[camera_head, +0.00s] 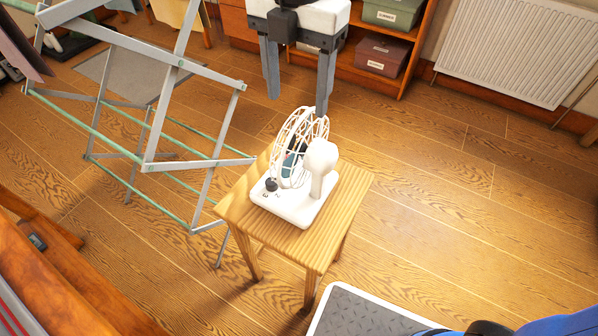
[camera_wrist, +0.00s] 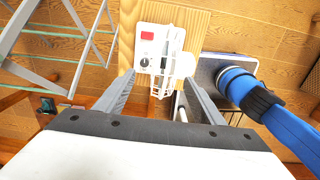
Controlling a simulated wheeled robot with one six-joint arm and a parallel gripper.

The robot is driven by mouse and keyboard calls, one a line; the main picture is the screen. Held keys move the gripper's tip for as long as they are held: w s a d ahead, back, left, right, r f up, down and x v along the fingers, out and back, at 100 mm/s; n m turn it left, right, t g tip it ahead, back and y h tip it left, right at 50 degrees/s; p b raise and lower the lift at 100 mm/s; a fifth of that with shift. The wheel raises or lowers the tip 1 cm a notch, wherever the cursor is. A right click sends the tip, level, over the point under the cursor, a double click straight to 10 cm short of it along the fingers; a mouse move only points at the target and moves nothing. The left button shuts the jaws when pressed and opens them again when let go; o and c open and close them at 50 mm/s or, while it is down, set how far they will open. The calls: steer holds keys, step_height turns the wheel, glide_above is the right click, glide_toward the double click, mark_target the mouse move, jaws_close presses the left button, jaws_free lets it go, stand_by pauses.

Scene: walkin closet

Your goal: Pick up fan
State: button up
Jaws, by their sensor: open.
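A small white fan (camera_head: 306,170) with a round wire cage and a flat white base stands upright on a small wooden stool (camera_head: 240,212). Dark knobs show on its base. In the camera_wrist view the fan (camera_wrist: 170,45) is seen from above, beyond my fingertips, with a red patch on its base. My gripper (camera_head: 297,88) is open and empty, with its fingers pointing down.
A metal drying rack (camera_head: 160,160) stands left of the stool, one bar end close to it. A wooden shelf (camera_head: 413,58) with boxes and a white radiator (camera_head: 518,52) are behind. Open wooden floor (camera_head: 470,210) lies to the right.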

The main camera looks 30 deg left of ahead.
mark_target(300, 115)
steer(key=shift+s+d+f, duration=0.1)
steer(key=shift+d+f, duration=0.1)
steer(key=shift+f, duration=1.2)
steer(key=shift+d+f, duration=0.2)
steer(key=shift+f, duration=1.2)
jaws_close()
